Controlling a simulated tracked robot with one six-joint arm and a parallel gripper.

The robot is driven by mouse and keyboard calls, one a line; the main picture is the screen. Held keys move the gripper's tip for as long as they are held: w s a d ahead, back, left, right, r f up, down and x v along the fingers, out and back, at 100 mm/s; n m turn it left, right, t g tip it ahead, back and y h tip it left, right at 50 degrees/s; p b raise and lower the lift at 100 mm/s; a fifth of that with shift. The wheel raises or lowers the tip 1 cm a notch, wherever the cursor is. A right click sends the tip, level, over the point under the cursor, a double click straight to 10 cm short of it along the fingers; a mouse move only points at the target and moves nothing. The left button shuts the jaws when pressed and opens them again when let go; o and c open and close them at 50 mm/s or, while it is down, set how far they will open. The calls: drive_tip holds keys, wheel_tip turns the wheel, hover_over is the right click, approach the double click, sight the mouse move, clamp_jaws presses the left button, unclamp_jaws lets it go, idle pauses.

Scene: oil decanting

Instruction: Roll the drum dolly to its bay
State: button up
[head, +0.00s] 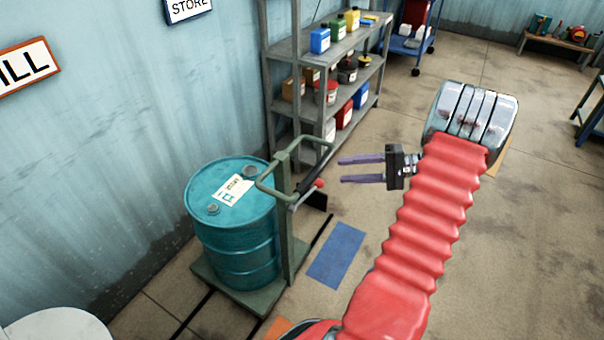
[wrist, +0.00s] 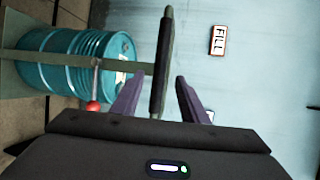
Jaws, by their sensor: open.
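The drum dolly (head: 285,245) is a green-grey frame on a low platform, with a tall upright and a looped handle. A teal drum (head: 232,240) with a white label stands upright on it. My gripper (head: 341,169) is open, its two purple fingers pointing left at the dolly's handle bar (head: 312,178). In the wrist view the dark grip of the handle bar (wrist: 162,65) shows between the finger directions, beyond the palm. Whether the fingers reach around it I cannot tell; in the head view they look just short. A red knob (head: 319,183) sits beside the grip.
A grey shelf (head: 330,60) with several bottles and cans stands behind the dolly. A blue floor patch (head: 336,255) lies right of it, and dark rails run along the floor by the platform. A wall sign (head: 28,68) ends in "ILL". The floor at right is open.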

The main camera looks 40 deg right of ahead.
drive_tip(key=x, duration=1.3)
drive_tip(key=shift+w+a, duration=0.25)
drive_tip(key=shift+w, duration=0.05)
drive_tip(key=shift+f, duration=0.1)
clamp_jaws()
drive_tip(key=shift+a, duration=0.25)
